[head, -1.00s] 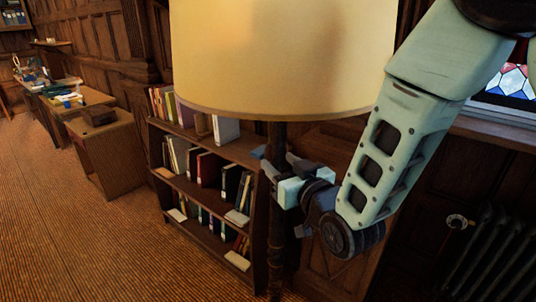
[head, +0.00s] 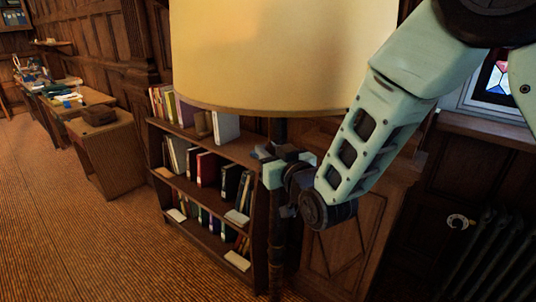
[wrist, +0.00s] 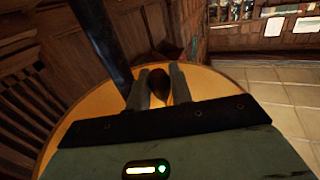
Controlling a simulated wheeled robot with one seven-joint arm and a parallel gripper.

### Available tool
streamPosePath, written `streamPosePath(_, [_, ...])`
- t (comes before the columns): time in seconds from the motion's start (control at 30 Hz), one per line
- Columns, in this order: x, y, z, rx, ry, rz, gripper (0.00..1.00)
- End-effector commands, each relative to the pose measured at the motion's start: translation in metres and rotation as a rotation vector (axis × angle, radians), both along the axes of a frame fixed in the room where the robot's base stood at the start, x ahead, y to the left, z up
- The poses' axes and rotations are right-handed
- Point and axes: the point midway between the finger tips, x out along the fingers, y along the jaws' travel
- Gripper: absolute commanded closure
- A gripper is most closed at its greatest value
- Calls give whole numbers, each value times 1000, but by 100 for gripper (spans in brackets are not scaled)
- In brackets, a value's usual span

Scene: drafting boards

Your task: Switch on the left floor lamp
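The floor lamp's large cream shade (head: 285,55) fills the top middle of the head view, with its dark pole (head: 277,225) running down below it. The shade shows no strong glow. My gripper (head: 265,158) is just under the shade, beside the pole. In the wrist view my gripper's two fingers (wrist: 159,88) are apart, with a dark brown rounded knob (wrist: 159,80) between them; I cannot tell whether they touch it. The dark pole (wrist: 98,40) passes left of the fingers. A round yellow surface, apparently the shade (wrist: 207,85), lies behind.
A low bookcase (head: 215,190) stands just behind the lamp. Desks (head: 105,150) line the left wall, and the carpet (head: 75,230) in front of them is clear. A radiator (head: 490,255) and a stained-glass window (head: 500,80) are at the right.

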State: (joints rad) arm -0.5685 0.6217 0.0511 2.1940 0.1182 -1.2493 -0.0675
Motion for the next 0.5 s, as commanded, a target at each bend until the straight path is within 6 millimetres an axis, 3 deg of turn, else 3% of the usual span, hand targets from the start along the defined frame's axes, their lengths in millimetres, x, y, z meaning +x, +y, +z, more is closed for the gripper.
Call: streamPosePath(0.5, [0,0,0,0,0,0,93])
